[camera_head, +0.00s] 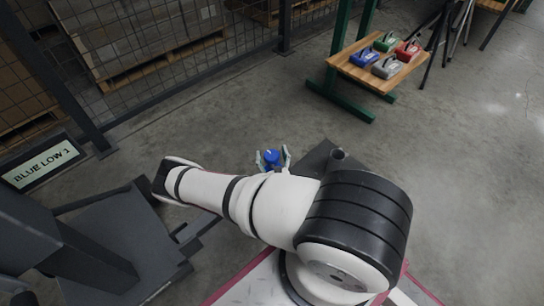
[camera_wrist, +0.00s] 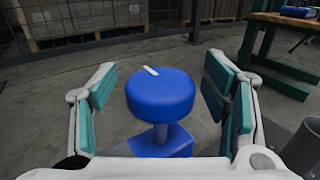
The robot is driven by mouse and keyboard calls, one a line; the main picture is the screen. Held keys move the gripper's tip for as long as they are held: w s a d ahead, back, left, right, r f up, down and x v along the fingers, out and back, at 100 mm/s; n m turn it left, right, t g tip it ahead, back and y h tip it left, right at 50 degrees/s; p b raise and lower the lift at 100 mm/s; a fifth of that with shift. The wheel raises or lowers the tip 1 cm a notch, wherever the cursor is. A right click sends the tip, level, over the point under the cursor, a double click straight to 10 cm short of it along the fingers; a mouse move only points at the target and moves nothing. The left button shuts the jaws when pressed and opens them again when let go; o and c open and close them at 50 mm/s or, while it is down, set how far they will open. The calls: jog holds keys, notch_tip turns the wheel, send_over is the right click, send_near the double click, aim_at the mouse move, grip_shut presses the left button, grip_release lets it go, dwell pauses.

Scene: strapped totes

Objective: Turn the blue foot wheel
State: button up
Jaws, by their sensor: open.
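The blue foot wheel (camera_wrist: 160,97) is a round blue knob with a white mark on top, standing on a short grey stem above a blue base (camera_wrist: 162,142). In the head view the wheel (camera_head: 271,156) shows just beyond my arm, which hides what is below it. My gripper (camera_wrist: 166,92) is open, with one green-padded finger to the left of the wheel and one to the right. Gaps show between the wheel and both pads. In the head view the fingertips of my gripper (camera_head: 273,159) stand on either side of the wheel.
A sign reading "BLUE LOW 1" (camera_head: 42,163) stands at the left, near a dark grey stand (camera_head: 120,245). A wooden bench (camera_head: 350,67) with several coloured boxes is at the upper right. Wire fencing (camera_head: 170,70) and pallets are behind. Open concrete floor lies at the right.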

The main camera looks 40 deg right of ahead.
jog(key=c, duration=1.2)
jog(key=shift+m+h, duration=0.3)
jog(key=shift+h, duration=0.1)
